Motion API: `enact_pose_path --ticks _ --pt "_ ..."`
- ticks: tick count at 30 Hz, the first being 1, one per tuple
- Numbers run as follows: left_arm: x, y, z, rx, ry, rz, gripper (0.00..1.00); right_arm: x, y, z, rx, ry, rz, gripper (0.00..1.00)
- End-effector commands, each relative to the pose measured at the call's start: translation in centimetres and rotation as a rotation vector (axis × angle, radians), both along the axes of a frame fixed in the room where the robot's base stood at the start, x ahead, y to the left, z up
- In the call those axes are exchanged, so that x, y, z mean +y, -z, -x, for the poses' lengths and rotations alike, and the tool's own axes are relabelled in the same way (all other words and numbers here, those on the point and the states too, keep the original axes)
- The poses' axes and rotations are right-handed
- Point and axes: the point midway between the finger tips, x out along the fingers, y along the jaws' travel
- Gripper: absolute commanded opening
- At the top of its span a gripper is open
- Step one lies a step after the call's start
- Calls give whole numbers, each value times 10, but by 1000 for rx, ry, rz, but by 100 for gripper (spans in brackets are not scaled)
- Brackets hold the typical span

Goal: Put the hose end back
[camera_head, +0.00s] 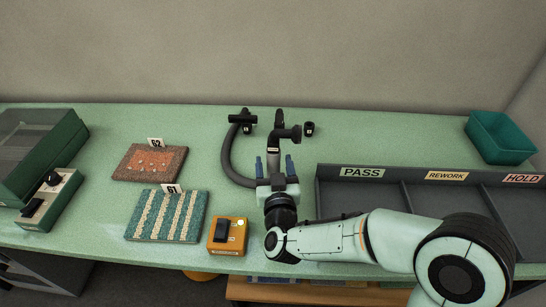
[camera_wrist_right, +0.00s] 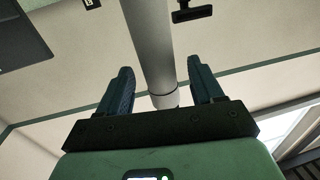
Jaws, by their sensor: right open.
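A dark hose (camera_head: 228,158) hangs in a loop from a black T-shaped fitting (camera_head: 243,118) and curves down behind my right gripper. My right gripper (camera_head: 274,163) points towards the back wall with its two blue fingers apart. A grey tube (camera_head: 274,140) stands between or just beyond the fingers, with a black elbow fitting (camera_head: 290,133) near its top. In the right wrist view a grey cylinder (camera_wrist_right: 149,40) with a dark ring near its end lies between the open fingers (camera_wrist_right: 162,88), with gaps on both sides. I cannot tell whether it is the hose end. My left gripper is out of view.
A grey sorting tray (camera_head: 327,200) marked PASS, REWORK and HOLD is on the right, beneath my arm. A green bin (camera_head: 500,138) stands behind it. Tufted samples 61 (camera_head: 167,215) and 62 (camera_head: 150,163) and an orange switch box (camera_head: 228,235) lie left. The counter between is clear.

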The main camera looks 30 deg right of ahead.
Motion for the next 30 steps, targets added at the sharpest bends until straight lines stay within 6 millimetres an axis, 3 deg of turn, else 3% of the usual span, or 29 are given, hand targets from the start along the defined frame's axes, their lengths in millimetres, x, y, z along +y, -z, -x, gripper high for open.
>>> enact_pose_path --ticks 6,12,30 --pt "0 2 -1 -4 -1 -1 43 21 0 47 -1 -5 -1 66" --pt "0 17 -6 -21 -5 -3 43 31 2 72 -3 -2 0 66" --pt "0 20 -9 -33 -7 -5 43 34 0 81 0 0 0 66"
